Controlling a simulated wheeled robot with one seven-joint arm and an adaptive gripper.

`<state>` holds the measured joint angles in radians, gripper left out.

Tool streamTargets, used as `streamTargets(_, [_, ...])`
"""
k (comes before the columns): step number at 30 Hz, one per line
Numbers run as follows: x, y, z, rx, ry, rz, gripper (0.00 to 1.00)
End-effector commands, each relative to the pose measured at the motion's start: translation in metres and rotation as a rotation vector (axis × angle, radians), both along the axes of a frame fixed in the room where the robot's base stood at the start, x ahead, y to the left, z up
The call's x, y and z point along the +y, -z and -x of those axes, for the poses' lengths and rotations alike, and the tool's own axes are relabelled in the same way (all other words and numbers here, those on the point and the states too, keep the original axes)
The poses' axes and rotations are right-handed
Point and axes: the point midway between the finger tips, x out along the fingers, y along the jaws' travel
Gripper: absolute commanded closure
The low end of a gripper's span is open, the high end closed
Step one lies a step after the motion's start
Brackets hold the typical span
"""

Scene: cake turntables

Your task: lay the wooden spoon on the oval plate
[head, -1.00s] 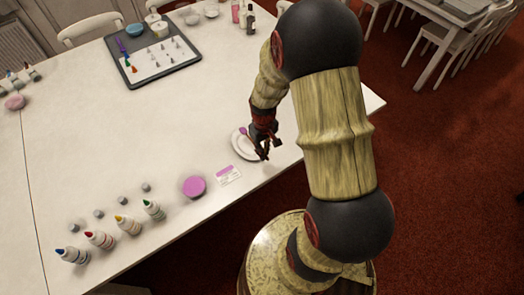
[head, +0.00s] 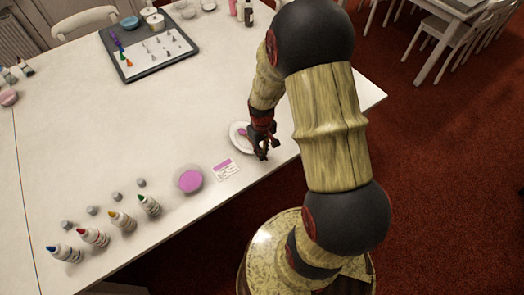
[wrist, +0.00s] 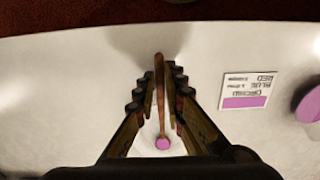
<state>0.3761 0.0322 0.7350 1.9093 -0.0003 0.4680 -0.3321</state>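The wooden spoon has a thin brown handle and a pink end (head: 242,132). In the wrist view the spoon (wrist: 161,110) runs lengthwise between my fingers, pink end toward the camera. My gripper (head: 263,153) is low over the near side of the white oval plate (head: 234,136). In the wrist view my gripper's fingertips (wrist: 160,74) close in on either side of the handle. The pink end shows over the plate in the head view. Whether the spoon touches the plate is unclear, and my gripper hides most of the handle and part of the plate.
A printed card (head: 226,169) and a round pink container (head: 190,181) lie left of the plate. Several colour bottles (head: 121,221) stand farther left. A dark tray (head: 150,45) with small nozzles lies at the back. The table's near edge is close to my gripper.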

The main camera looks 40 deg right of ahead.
Motion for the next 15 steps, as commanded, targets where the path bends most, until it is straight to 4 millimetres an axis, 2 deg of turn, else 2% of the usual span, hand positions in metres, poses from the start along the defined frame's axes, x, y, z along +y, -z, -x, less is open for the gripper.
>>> streamTargets(9, [0.0,-0.0001,0.0,0.0,0.0,0.0,0.7])
streamTargets(15, [0.0,-0.0001,0.0,0.0,0.0,0.0,0.69])
